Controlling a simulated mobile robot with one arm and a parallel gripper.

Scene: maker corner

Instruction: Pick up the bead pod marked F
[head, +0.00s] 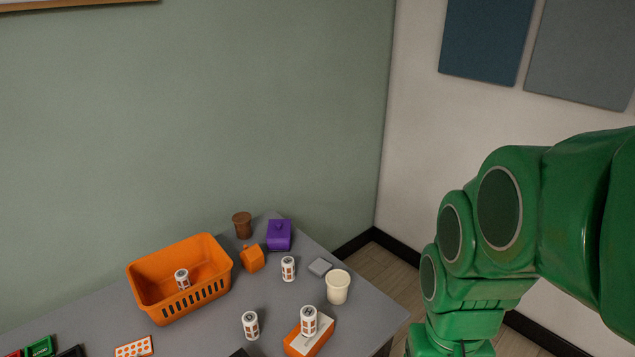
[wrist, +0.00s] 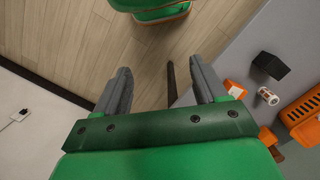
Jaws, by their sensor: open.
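Several white bead pods with dark and orange markings show in the head view; I cannot read a letter on any. One pod (head: 183,279) is inside the orange basket (head: 218,289). One pod (head: 288,268) stands on the grey table right of the basket. One pod (head: 250,325) stands nearer the front. One pod (head: 309,320) stands on an orange and white box (head: 301,344). My gripper (wrist: 160,85) is open and empty in the wrist view, over the floor beside the table. One pod (wrist: 268,95) shows there on the table, away from the fingers.
A purple container (head: 279,235), a brown jar (head: 242,225) and an orange mug (head: 252,258) stand behind. A black block (wrist: 270,66) shows in the wrist view.

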